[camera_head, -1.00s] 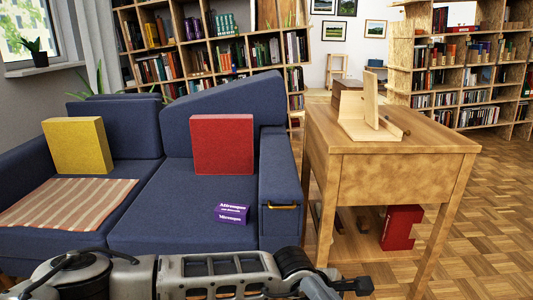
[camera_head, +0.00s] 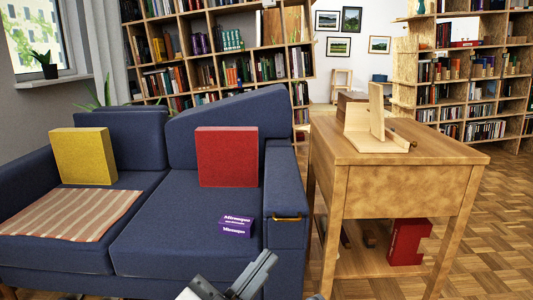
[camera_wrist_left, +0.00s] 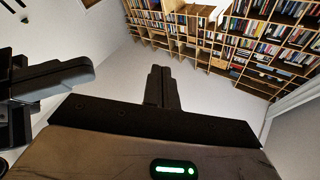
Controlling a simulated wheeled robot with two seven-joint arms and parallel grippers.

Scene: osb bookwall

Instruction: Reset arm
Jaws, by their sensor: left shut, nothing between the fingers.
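My left gripper (camera_wrist_left: 161,86) shows in the left wrist view with its dark fingers together and nothing between them. In the head view only a grey and black piece of my arm or gripper shows at the bottom edge, in front of the sofa (camera_head: 140,235). The rest of the arm is out of frame.
A wooden side table (camera_head: 400,185) stands right of the sofa, with a wooden stand (camera_head: 378,125) on top and a red object (camera_head: 409,242) on its lower shelf. The sofa bears yellow (camera_head: 83,156) and red (camera_head: 227,157) cushions and a purple box (camera_head: 236,226). Parquet floor is open at right.

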